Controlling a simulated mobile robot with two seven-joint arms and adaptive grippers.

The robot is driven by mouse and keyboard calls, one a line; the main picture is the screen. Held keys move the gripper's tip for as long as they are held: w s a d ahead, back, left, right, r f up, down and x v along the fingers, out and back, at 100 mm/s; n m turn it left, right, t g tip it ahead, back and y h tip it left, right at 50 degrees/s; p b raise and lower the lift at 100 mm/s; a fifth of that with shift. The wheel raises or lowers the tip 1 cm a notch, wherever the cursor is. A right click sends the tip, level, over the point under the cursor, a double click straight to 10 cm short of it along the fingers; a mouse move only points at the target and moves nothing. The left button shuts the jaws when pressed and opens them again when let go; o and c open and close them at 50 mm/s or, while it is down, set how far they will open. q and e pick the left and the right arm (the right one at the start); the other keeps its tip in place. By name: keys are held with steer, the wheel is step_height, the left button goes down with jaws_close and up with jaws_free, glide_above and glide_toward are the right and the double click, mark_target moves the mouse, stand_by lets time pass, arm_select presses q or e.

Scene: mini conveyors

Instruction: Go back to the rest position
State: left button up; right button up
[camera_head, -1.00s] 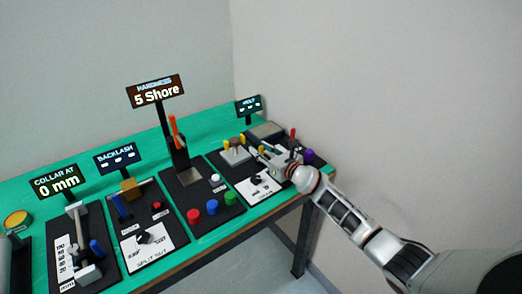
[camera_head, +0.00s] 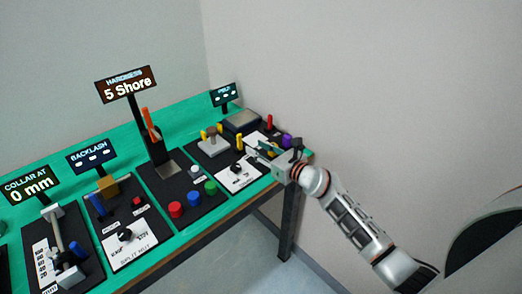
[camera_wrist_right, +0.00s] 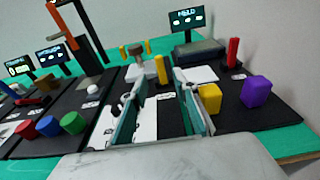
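My right gripper (camera_head: 268,150) is over the right end of the green table (camera_head: 72,160), at the rightmost black panel. In the right wrist view its two fingers (camera_wrist_right: 168,100) stand well apart with nothing held between them. A yellow peg (camera_wrist_right: 161,70) shows beyond the gap, and a yellow block (camera_wrist_right: 220,93) and a purple block (camera_wrist_right: 256,92) stand right of the fingers. The purple block also shows in the head view (camera_head: 287,140), just behind the gripper. My right arm reaches in from the lower right. My left gripper is not in view.
The "5 Shore" sign (camera_head: 126,85) stands tall on a post over a panel with red (camera_head: 176,209), blue and green buttons. A red peg (camera_wrist_right: 233,53) and a small dark display (camera_wrist_right: 187,19) stand near the gripper. Free room lies beyond the table's right edge.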

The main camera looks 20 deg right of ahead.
steer(key=shift+s+d+r, duration=0.15)
steer(key=shift+s+d, duration=0.1)
steer(key=shift+s, duration=0.4)
